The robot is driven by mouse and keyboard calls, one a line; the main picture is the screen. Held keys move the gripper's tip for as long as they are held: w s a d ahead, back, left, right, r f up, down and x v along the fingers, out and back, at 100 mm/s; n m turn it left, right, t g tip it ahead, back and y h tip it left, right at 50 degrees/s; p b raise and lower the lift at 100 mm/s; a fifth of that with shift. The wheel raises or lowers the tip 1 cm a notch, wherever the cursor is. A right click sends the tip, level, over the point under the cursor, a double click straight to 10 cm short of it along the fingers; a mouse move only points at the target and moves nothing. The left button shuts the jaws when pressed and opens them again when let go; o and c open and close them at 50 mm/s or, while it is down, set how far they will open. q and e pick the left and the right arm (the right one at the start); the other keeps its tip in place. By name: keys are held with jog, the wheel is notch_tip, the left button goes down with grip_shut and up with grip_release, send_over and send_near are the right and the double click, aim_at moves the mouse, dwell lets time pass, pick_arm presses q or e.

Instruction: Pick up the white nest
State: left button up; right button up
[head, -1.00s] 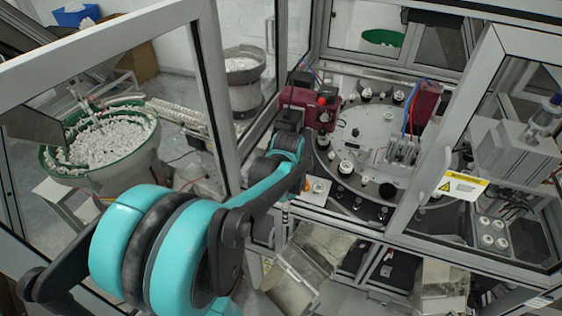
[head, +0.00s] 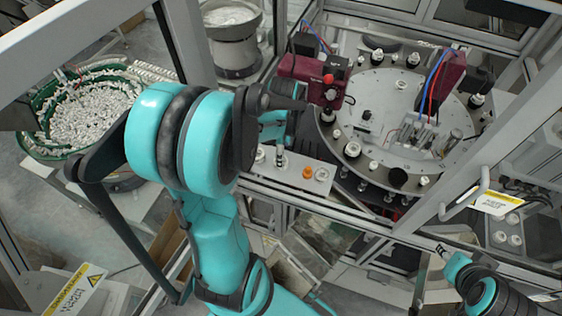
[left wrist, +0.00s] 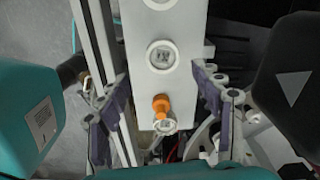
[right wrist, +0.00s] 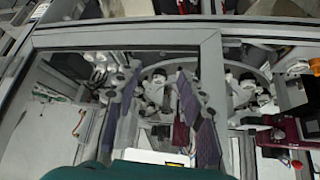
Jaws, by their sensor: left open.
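A light plate (head: 294,168) juts out at the front of the cell. It carries a white round nest (head: 322,174), an orange piece (head: 307,172) and another white round piece (head: 260,155). In the left wrist view, one white nest (left wrist: 161,55) lies in the plate's middle, and the orange piece (left wrist: 161,104) stands close to a second white nest (left wrist: 166,126). My left gripper (left wrist: 163,100) is open, its purple-padded fingers on either side of the plate, holding nothing. My right gripper (right wrist: 155,100) is open and empty; in the head view it is at lower right (head: 440,250).
A round dial table (head: 385,110) with several stations fills the enclosure behind the plate. A maroon unit (head: 308,78) stands close behind the left gripper. Metal frame bars (head: 350,215) and a door handle (head: 465,200) border the front. A green-rimmed bowl feeder (head: 90,110) stands at left.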

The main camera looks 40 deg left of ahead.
pick_arm(q)
jog(key=f, duration=0.4)
jog(key=shift+w+a, duration=0.4)
jog(key=shift+s+d+f, duration=0.15)
jog(key=shift+s+f, duration=0.05)
jog(key=shift+f, duration=0.2)
jog(key=c, duration=1.2)
jog(key=shift+c, duration=0.2)
jog(key=shift+r, duration=0.1)
